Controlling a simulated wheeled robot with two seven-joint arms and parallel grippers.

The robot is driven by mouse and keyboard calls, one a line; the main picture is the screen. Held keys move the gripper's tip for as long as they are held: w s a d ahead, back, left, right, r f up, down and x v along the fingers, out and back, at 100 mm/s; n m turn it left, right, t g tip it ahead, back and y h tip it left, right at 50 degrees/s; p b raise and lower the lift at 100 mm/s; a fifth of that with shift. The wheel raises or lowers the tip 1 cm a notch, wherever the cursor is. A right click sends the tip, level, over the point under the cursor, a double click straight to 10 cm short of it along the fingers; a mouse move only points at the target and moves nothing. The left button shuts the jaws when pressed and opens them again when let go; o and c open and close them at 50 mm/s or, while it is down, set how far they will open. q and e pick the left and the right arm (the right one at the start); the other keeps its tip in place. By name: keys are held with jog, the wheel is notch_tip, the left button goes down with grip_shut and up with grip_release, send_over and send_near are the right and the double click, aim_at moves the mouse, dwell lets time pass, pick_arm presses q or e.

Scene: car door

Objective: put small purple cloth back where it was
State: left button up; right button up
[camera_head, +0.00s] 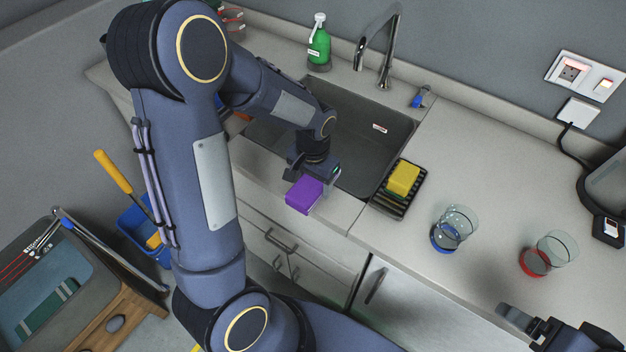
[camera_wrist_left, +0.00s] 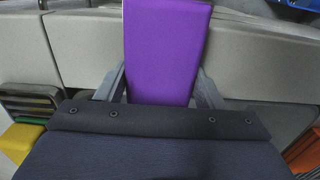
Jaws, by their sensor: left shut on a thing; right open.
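The small purple cloth (camera_head: 305,195) is a purple block-like piece at the front edge of the sink counter in the head view. My left gripper (camera_head: 316,181) is shut on it. In the left wrist view the purple cloth (camera_wrist_left: 166,50) stands out between the two fingers of my left gripper (camera_wrist_left: 163,85). I cannot tell whether the cloth touches the counter edge. My right gripper (camera_head: 527,325) is at the lower right of the head view, open and empty, over the counter.
The sink (camera_head: 345,140) lies behind the cloth, with a faucet (camera_head: 378,50) and a green bottle (camera_head: 319,45). A yellow sponge (camera_head: 403,178) sits on a black rack (camera_head: 389,203). Two glasses, one blue-based (camera_head: 446,238) and one red-based (camera_head: 535,261), stand on the right counter.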

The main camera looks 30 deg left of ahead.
aim_at(313, 181)
pick_arm(q)
jog(key=o, duration=0.4)
jog(key=shift+f, duration=0.15)
jog(key=o, duration=0.5)
notch_tip(313, 181, up, 12)
jog(key=s+d+r+t+h, duration=0.1)
jog(key=s+t, duration=0.1)
jog(key=s, duration=0.3)
jog(key=s+d+r+n+t+h, duration=0.1)
jog(key=s, duration=0.5)
jog(key=s+d+r+n+t+h, duration=0.1)
jog(key=s+d+t, duration=0.1)
jog(key=s, duration=0.3)
jog(key=shift+s+d+r+t+h, duration=0.1)
jog(key=shift+s+r+t+h, duration=0.05)
jog(key=shift+s+t+h, duration=0.2)
